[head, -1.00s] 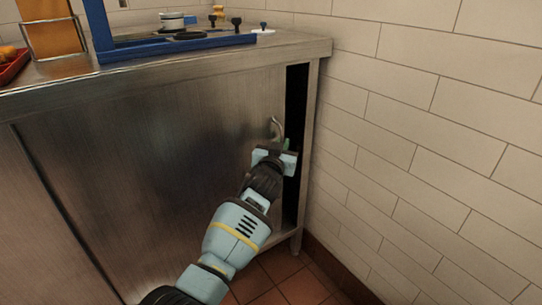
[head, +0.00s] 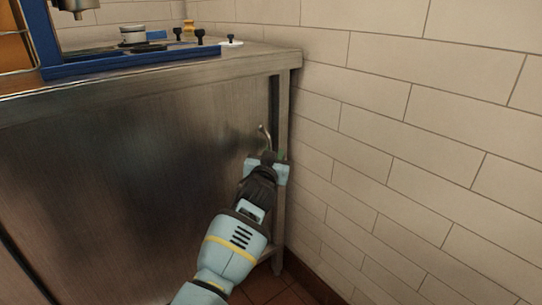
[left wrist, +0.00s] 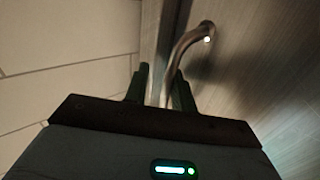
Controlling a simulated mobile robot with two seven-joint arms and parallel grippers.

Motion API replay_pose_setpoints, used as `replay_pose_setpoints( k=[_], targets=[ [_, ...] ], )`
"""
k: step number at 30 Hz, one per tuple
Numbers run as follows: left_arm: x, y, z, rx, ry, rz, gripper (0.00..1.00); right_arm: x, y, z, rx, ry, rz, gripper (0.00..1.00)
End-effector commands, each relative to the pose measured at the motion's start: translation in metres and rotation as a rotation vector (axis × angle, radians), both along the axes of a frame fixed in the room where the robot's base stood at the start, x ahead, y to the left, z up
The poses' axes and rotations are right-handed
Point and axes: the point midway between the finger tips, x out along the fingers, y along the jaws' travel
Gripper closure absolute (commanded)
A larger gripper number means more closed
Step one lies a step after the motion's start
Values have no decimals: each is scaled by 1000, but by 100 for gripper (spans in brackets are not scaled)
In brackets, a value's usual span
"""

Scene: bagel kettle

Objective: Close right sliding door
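The right sliding door (head: 150,180) is the brushed metal front panel of the cabinet. My left gripper (head: 270,155) is at the handle's lower part. In the left wrist view its fingers (left wrist: 160,92) stand apart, with the handle running down between them, close to the right finger. My right gripper is out of view.
A white tiled wall (head: 410,140) stands close to the right of the cabinet. On the metal counter (head: 130,84) are a blue frame (head: 140,62) and several small items. Red floor tiles (head: 265,285) show below.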

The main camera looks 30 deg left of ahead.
Motion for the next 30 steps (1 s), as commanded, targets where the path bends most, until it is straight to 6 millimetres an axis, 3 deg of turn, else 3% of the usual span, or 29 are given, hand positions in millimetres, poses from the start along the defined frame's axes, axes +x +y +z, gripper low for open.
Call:
replay_pose_setpoints(
  k=[11, 24, 30],
  targets=[
    [-5, 0, -1, -1, 2, 3, 75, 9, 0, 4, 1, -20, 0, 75],
    [-59, -19, 2, -1, 1, 1, 75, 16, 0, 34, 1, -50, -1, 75],
    [-72, -23, 1, -1, 0, 1, 75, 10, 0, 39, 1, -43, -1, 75]
  ],
)
